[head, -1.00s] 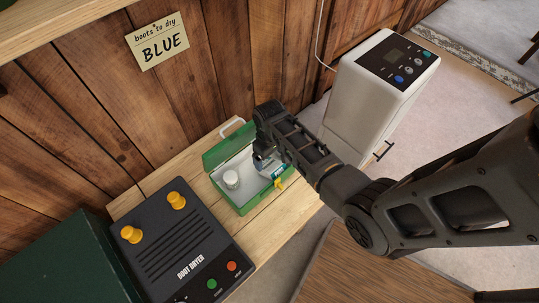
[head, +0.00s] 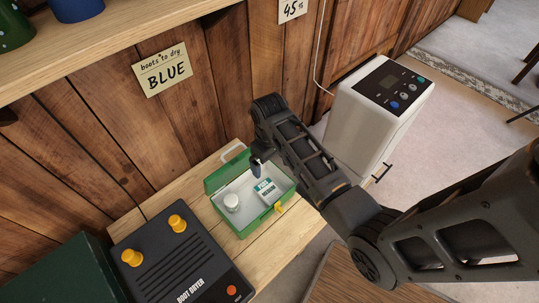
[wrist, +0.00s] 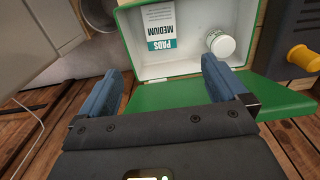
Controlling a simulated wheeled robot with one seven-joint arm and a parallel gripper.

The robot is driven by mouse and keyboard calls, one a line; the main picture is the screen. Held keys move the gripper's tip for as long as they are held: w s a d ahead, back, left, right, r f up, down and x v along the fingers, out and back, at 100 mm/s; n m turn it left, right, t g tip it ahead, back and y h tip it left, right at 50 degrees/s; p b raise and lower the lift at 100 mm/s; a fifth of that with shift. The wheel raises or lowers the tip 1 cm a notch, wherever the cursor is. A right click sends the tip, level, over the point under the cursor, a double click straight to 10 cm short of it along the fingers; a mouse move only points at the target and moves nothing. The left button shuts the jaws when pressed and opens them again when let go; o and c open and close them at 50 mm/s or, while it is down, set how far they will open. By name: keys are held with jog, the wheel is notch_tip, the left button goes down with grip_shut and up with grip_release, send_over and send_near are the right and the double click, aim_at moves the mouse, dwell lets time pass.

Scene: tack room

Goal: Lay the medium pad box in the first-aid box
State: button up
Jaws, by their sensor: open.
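The medium pad box (head: 265,189), white with a teal label, lies flat inside the open green first-aid box (head: 246,231) on the wooden bench. In the wrist view the pad box (wrist: 160,27) reads "PADS MEDIUM" and rests on the white floor of the first-aid box (wrist: 194,69). A white round tub (head: 231,202) stands beside it in the same box. My gripper (head: 257,169) is above the back of the first-aid box, apart from the pad box. In the wrist view its two blue fingers (wrist: 165,90) are spread with nothing between them.
A black boot dryer (head: 178,260) with yellow pegs sits left of the first-aid box. A white appliance (head: 365,120) stands to the right. A wooden shelf (head: 130,38) runs above, and a dark green case (head: 60,270) is at lower left.

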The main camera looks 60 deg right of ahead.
jog(key=s+a+r+n+t+h, duration=0.1)
jog(key=s+a+r+t, duration=0.1)
jog(key=s+a+t, duration=0.85)
jog(key=s+a+r+t, duration=0.1)
jog(key=s+a+r, duration=0.2)
jog(key=r, duration=0.5)
jog(key=s+a+r+n+t, duration=0.1)
jog(key=s+a+r+t, duration=0.1)
jog(key=s+r, duration=0.4)
jog(key=s+a+r+n+t+y, duration=0.1)
jog(key=s+a+r, duration=0.2)
jog(key=r, duration=0.8)
jog(key=shift+s+a+r, duration=0.25)
jog(key=shift+s+a, duration=0.1)
jog(key=shift+s, duration=0.6)
jog(key=shift+c, duration=0.2)
